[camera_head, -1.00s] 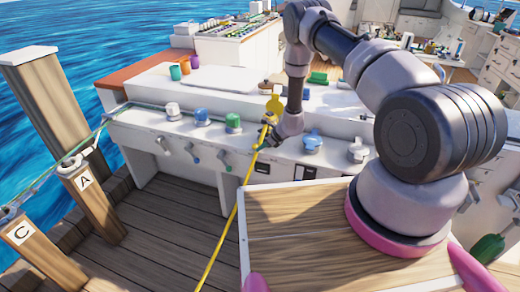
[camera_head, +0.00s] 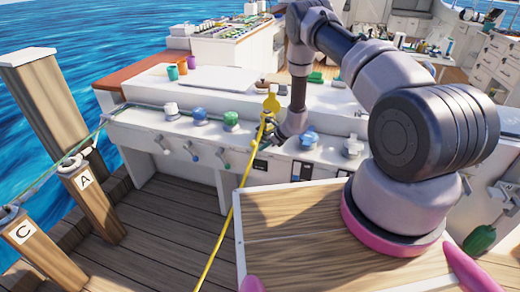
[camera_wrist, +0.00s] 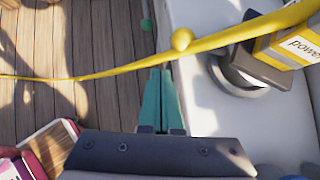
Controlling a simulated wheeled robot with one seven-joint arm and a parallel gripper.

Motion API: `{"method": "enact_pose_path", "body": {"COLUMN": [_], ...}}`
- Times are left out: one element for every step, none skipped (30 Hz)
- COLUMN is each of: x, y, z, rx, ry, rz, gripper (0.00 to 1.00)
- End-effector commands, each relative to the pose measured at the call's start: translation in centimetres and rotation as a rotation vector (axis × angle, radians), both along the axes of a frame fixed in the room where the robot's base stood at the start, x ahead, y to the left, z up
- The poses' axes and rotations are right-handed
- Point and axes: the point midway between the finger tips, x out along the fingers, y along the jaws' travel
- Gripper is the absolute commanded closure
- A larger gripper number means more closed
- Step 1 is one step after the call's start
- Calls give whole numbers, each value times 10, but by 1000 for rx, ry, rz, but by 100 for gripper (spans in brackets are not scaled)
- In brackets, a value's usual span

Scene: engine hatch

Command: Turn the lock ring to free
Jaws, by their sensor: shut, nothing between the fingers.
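In the head view the yellow fitting (camera_head: 271,103) stands at the console's edge, and the ring is too small to make out. My gripper (camera_wrist: 161,72) has teal fingers pressed together, empty, left of the ring and apart from it. The cable passes by the fingertips.
The white console (camera_head: 185,98) carries a white knob (camera_head: 171,108), a blue knob (camera_head: 199,116) and a green knob (camera_head: 231,119) to the left. Another blue knob (camera_head: 309,140) is right of my wrist. The yellow cable (camera_head: 226,215) hangs across the open deck (camera_head: 150,235).

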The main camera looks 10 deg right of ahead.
Motion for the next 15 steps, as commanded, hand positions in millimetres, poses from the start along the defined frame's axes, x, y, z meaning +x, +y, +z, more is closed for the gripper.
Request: {"method": "enact_pose_path", "body": {"x": [0, 0, -3, -4, -7, -9, -11, -13, -16, -18, -21, -23, -26, -29, -33], "y": [-4, -6, -5, -6, -6, -7, -7, -8, -9, -10, -10, -11, -12, -13, -14], "z": [1, 2, 7, 9, 11, 14, 17, 19, 23, 26, 29, 33, 36, 40, 45], "rx": [0, 0, 0, 1, 1, 1, 1, 1, 0, 0, 0, 0, 0, 0, 0], "ry": [0, 0, 0, -1, -1, -1, -1, 0, 1, 1, 0, -1, 1, 1, 0], "rz": [0, 0, 0, 0, 0, 0, 0, -1, -1, -1, 0, -1, -1, -1, 0], "gripper": [100, 100, 100, 100, 100, 100, 100, 100, 100, 100, 100, 100, 100, 100, 100]}}
